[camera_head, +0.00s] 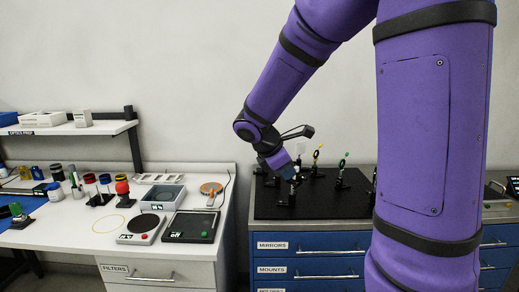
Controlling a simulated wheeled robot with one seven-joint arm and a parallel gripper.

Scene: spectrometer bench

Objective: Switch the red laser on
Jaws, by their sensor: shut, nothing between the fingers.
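My gripper (290,177) is shut and empty, pointing down over the left part of the black optics board (265,205). A small dark post or mount (291,197) stands on the board right under the fingertips. I cannot tell whether they touch. I cannot pick out the red laser or its switch for certain. Mounts with a yellow top (316,158) and a green top (342,170) stand to the right on the board. My purple arm hides the board's right part.
The board lies on a blue drawer cabinet (320,267). A white bench (75,232) to the left holds a hotplate-like device (142,225), a dark-topped device (190,228), a grey tray (162,195) and several jars. A shelf (65,129) stands above it.

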